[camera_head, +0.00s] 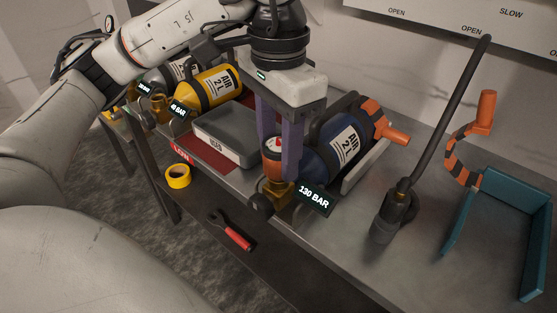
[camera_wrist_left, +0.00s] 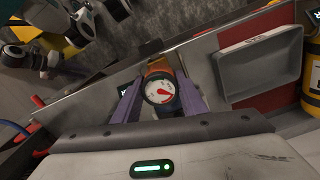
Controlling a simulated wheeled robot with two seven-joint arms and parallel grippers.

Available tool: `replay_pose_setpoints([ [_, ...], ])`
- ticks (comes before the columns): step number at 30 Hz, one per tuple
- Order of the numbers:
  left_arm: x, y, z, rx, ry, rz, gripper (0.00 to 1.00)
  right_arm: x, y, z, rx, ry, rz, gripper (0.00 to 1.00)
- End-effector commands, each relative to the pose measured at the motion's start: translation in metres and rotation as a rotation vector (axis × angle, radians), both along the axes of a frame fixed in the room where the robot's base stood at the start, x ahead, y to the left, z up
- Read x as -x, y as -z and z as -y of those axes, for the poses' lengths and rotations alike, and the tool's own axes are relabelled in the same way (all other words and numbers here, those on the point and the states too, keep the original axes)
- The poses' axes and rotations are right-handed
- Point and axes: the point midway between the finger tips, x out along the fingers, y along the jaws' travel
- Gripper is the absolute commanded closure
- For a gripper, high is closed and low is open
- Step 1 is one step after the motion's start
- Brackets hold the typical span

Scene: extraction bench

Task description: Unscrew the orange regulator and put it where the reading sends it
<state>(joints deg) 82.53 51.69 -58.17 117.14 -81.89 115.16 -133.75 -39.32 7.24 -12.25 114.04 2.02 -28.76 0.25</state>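The orange regulator (camera_head: 272,166) with its round white gauge sits on the brass valve at the front end of the blue air cylinder (camera_head: 322,160). A display beside it (camera_head: 314,198) reads 130 BAR. My left gripper (camera_head: 280,150) points down, with one purple finger on each side of the regulator. In the left wrist view the gauge (camera_wrist_left: 160,91) lies between the fingertips (camera_wrist_left: 160,85). The fingers are very close to its sides; I cannot tell whether they press on it.
A grey tray marked USED (camera_head: 208,139) stands left, by a red mat (camera_head: 182,153) marked LOW. A wrench (camera_head: 232,234) and tape (camera_head: 178,177) lie lower.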

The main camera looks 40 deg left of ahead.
Motion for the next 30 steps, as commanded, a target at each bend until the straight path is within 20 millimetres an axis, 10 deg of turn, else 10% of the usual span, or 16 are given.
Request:
replay_pose_setpoints([
  [10,0.0,-0.0004,0.0,0.0,-0.114,0.0,0.89,0.0,-0.0011,0.0,0.0,0.0,0.0,0.69],
  [30,-0.0001,-0.0012,0.0,0.0,-1.174,0.0,0.89,0.0001,-0.0081,-0.0001,0.0,0.0,0.0,0.69],
])
